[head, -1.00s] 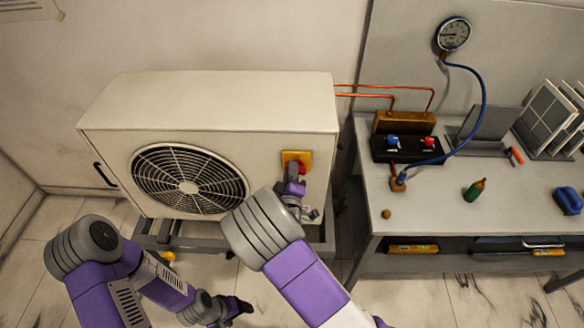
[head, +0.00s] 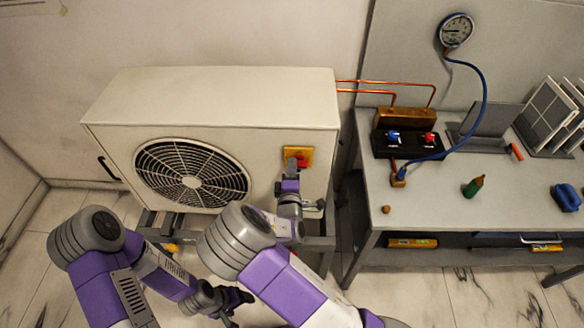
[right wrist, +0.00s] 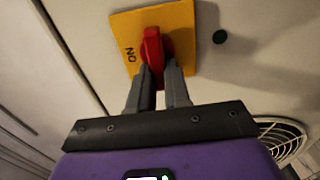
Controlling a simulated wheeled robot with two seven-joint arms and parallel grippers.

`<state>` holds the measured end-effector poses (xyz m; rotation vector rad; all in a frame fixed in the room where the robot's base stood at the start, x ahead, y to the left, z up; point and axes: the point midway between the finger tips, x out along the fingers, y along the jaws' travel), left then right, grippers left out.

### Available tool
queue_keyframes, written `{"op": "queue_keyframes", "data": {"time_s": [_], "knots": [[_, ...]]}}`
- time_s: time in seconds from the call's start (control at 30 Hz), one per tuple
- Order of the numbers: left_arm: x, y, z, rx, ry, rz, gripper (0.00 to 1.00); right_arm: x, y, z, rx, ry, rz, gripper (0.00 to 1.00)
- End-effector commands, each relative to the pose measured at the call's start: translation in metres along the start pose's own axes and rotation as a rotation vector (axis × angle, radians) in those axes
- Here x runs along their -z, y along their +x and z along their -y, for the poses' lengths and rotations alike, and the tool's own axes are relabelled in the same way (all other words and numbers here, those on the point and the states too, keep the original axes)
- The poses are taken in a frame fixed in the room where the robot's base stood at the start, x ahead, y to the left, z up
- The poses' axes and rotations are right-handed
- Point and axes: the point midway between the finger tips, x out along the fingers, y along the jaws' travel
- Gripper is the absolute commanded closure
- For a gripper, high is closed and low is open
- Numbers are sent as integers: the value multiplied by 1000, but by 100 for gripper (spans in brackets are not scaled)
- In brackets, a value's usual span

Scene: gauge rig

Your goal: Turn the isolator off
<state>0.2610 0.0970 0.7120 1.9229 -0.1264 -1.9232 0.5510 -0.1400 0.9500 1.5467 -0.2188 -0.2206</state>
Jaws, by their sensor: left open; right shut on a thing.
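The isolator is a yellow plate (head: 308,153) with a red handle (head: 300,158) on the front of the cream outdoor unit (head: 215,95), right of its fan grille. In the right wrist view the yellow plate (right wrist: 125,35) carries the letters "ON" to the left of the red handle (right wrist: 152,48). My right gripper (right wrist: 160,75) is shut on the red handle, its two grey fingers on either side of it. In the head view the right gripper (head: 292,172) partly hides the handle. My left gripper (head: 242,298) is open, low in front of the unit, apart from everything.
A bench (head: 450,200) stands to the right with a manifold block (head: 405,117), blue and red knobs, a blue hose (head: 482,95), a gauge (head: 457,30), a green bottle (head: 473,187) and a blue tool (head: 567,197). Copper pipes (head: 390,82) join unit and bench. Floor before the bench is clear.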

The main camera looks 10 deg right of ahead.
Motion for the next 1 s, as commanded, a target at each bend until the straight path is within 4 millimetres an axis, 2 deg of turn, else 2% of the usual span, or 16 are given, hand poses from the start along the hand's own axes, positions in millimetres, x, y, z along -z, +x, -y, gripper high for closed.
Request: {"op": "queue_keyframes", "data": {"time_s": [0.27, 0.3, 0.47, 0.77, 0.87, 1.0], "knots": [[0, 0, 0, 0, 0, 0, 28, -1, 0, 1, 3, -7, 1, 100], [0, 0, 0, 0, 0, 0, 28, -1, 0, 1, 3, -7, 1, 81], [0, 0, 0, 0, 0, 0, 28, 0, 0, 1, 3, -5, 0, 57], [0, 0, 0, 0, 0, 0, 28, 0, -2, 0, 2, -3, 0, 57], [0, -1, 0, 0, 0, 0, 28, 1, -11, 0, 3, -3, -2, 57], [0, -2, -1, 0, 0, 0, 28, 1, -35, 0, 4, -5, -3, 57]]}}
